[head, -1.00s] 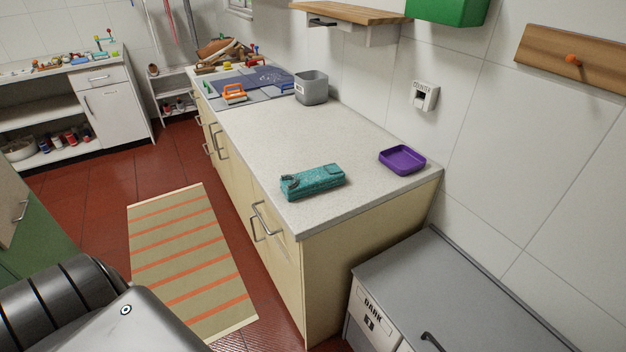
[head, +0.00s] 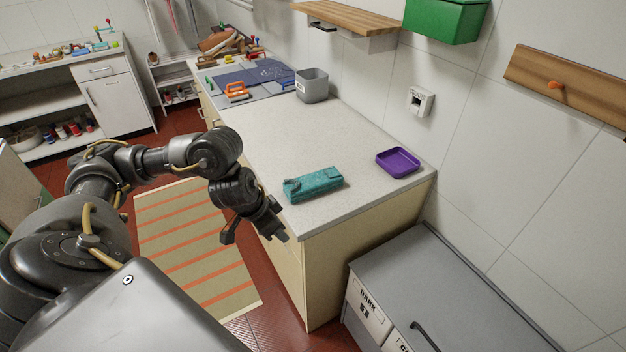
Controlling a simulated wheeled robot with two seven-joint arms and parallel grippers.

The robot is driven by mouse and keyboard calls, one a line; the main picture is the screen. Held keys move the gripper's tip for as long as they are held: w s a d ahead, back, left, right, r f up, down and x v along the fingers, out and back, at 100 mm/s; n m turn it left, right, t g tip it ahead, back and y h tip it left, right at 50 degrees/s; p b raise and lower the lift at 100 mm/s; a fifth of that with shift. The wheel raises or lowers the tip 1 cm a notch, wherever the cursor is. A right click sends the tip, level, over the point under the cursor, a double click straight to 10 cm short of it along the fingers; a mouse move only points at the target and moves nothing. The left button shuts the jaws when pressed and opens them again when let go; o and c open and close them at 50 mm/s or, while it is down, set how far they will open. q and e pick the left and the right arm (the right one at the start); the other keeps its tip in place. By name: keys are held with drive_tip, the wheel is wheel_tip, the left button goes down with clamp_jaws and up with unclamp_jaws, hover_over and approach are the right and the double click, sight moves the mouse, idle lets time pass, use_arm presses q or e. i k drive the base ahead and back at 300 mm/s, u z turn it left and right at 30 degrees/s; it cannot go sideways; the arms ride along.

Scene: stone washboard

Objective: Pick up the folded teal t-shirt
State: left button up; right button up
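The folded teal t-shirt (head: 314,184) lies as a compact bundle near the front left edge of the pale stone counter (head: 345,142). My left gripper (head: 256,240) is left of and in front of the shirt, out over the counter's left edge. Its fingers point downward and appear spread apart, with nothing between them. It does not touch the shirt. My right gripper is not in view.
A purple tray (head: 398,162) sits right of the shirt. A grey low cabinet (head: 440,285) is at the front right. The counter's middle is clear.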

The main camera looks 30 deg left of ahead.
sight(313, 184)
drive_tip(key=u, duration=1.4)
drive_tip(key=i, duration=0.8)
drive_tip(key=z, duration=1.7)
